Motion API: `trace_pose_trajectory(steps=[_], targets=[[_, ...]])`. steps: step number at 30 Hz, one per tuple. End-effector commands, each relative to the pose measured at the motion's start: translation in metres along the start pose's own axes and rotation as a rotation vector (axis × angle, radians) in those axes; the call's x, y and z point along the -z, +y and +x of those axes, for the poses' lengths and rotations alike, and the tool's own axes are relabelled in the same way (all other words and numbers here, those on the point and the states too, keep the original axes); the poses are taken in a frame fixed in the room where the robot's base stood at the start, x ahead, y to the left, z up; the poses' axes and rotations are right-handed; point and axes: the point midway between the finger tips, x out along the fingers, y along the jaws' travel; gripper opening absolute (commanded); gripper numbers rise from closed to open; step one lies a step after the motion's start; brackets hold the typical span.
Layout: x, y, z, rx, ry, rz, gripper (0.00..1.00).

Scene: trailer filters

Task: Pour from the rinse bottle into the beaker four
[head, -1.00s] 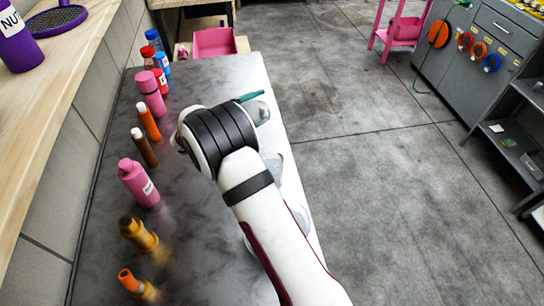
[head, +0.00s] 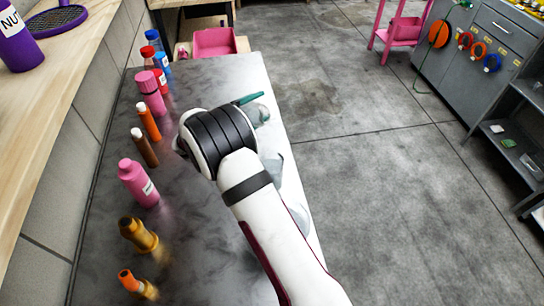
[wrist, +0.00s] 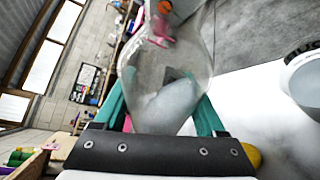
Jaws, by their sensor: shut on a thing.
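My gripper (wrist: 162,103), with teal fingers, is shut on a clear, see-through vessel (wrist: 148,70), apparently the rinse bottle. It fills the middle of the wrist view, is strongly tilted in the picture, and has a pale mass in its lower part. In the head view one teal finger (head: 249,98) shows beyond my black-banded wrist, beside a piece of clear vessel (head: 261,114). Pale clear glassware (head: 274,168) stands on the bench partly behind my arm; I cannot tell which is beaker four. A round rim (wrist: 303,56) shows at the wrist view's right edge.
Along the bench's left side stand several bottles, including a pink one (head: 138,184), an amber one (head: 138,235) and a brown one (head: 145,147). A pink bin (head: 214,42) is beyond the far end. The bench's right edge drops to open floor (head: 390,180).

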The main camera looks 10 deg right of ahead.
Motion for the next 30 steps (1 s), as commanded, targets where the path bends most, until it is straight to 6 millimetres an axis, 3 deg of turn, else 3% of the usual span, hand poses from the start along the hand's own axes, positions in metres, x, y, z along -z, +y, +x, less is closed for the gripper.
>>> trace_pose_trajectory(steps=[30], targets=[[0.0025,-0.0006,0.0010,-0.024,0.004,0.057,0.00]])
